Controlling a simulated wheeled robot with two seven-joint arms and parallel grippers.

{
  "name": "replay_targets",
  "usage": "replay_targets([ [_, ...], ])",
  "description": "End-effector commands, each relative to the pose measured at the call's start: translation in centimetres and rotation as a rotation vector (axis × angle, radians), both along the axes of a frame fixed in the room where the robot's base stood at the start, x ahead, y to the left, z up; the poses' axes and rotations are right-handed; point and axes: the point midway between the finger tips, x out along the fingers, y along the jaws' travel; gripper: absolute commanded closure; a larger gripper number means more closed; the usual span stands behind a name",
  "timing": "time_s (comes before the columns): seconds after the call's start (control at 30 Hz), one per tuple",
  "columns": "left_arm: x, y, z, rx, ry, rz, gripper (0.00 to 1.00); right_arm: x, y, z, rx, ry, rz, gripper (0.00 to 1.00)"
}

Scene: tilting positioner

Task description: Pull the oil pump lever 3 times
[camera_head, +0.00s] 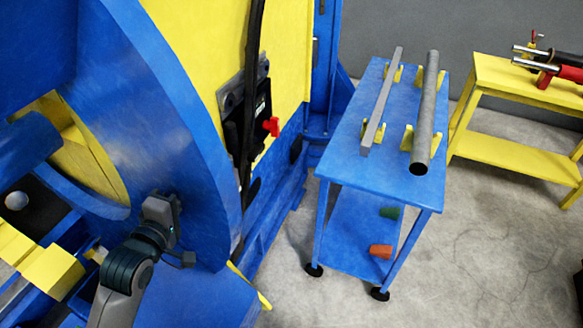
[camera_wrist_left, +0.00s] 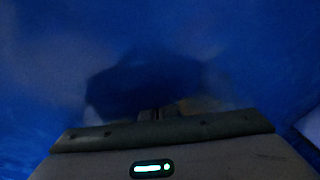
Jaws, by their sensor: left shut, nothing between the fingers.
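My left gripper (camera_head: 161,208) is close in front of the large blue curved plate (camera_head: 165,110) of the positioner. In the left wrist view its small fingertips (camera_wrist_left: 163,113) show dark and close together, with nothing seen between them, and a blue surface fills the view behind. I cannot tell whether it touches the plate. A thin yellow handle (camera_head: 262,300) sticks out low beside the plate, to the right of and below the gripper; it may be the pump lever, but I cannot be sure. The rest of it is hidden behind the plate. My right gripper is not in view.
A black box with a red knob (camera_head: 271,126) is on the yellow panel (camera_head: 205,40). A blue cart (camera_head: 345,170) carries a grey bar (camera_head: 383,100) and a grey tube (camera_head: 425,110). A yellow bench (camera_head: 490,75) stands at right. Floor (camera_head: 485,230) is clear between.

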Motion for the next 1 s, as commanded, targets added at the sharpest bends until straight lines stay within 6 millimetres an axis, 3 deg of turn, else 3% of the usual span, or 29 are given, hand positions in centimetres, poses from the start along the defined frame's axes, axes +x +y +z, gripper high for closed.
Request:
replay_targets([
  [0.1, 0.6, 0.2, 2.8, -0.097, -0.050, -0.004, 1.00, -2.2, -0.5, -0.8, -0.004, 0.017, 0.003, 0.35],
  [0.23, 0.8, 0.2, 4.2, -0.154, -0.075, -0.008, 1.00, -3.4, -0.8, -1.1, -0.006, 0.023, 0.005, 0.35],
  [0.73, 1.1, 0.2, 4.4, -0.165, -0.078, -0.008, 1.00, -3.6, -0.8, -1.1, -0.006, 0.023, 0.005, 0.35],
  [1.0, 3.3, -0.3, 4.6, -0.164, -0.078, -0.008, 1.00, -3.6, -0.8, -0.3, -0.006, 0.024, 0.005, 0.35],
])
